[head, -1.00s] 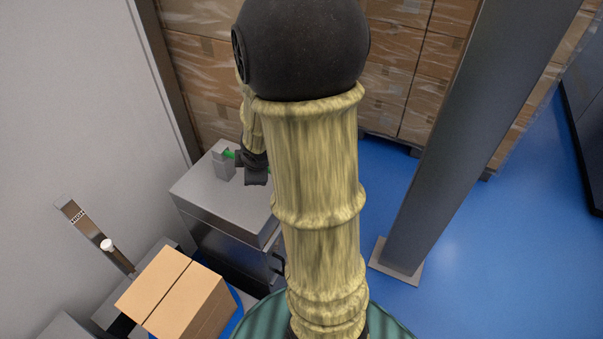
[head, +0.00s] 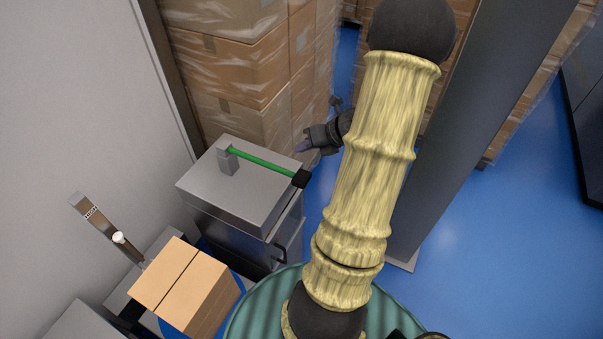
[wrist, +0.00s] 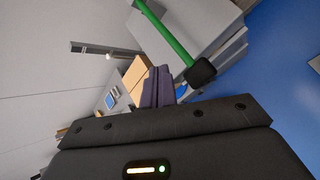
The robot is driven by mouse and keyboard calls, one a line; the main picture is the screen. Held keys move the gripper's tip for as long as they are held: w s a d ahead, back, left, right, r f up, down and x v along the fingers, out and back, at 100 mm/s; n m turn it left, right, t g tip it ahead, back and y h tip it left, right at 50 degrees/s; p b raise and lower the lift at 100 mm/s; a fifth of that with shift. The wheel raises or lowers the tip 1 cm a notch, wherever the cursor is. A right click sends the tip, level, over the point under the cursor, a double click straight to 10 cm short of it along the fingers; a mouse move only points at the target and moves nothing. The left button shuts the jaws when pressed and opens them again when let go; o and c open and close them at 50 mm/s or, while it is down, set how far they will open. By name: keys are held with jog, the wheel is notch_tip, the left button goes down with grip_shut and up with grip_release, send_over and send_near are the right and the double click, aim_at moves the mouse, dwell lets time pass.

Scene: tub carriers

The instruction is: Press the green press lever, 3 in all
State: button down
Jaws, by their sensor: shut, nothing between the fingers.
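The green press lever (head: 262,162) reaches from a grey post on the grey cabinet's top to a black grip (head: 301,179) at the cabinet's right edge. My gripper (head: 303,147) is beyond the lever, just right of the cabinet's far right corner, and appears apart from the lever. It is shut and empty. In the wrist view the lever (wrist: 167,32) crosses the upper middle, with its black grip (wrist: 201,73) up and right of my shut fingers (wrist: 158,88). I cannot tell the exact height gap between fingers and lever.
The grey cabinet (head: 240,195) bears the lever. A cardboard box (head: 185,285) stands at the lower left. Wrapped stacked boxes (head: 235,70) rise behind the cabinet. A grey column (head: 465,120) stands right of my arm. Blue floor (head: 510,240) is open at the right.

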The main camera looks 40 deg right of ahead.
jog(key=shift+w, duration=0.15)
jog(key=b, duration=0.6)
send_over(305, 177)
notch_tip(305, 177, down, 8)
jog(key=shift+r, duration=0.15)
jog(key=shift+f+b, duration=0.45)
jog(key=shift+f, duration=0.1)
dwell(1.2)
jog(key=shift+f+b, duration=0.4)
jog(key=shift+b, duration=0.15)
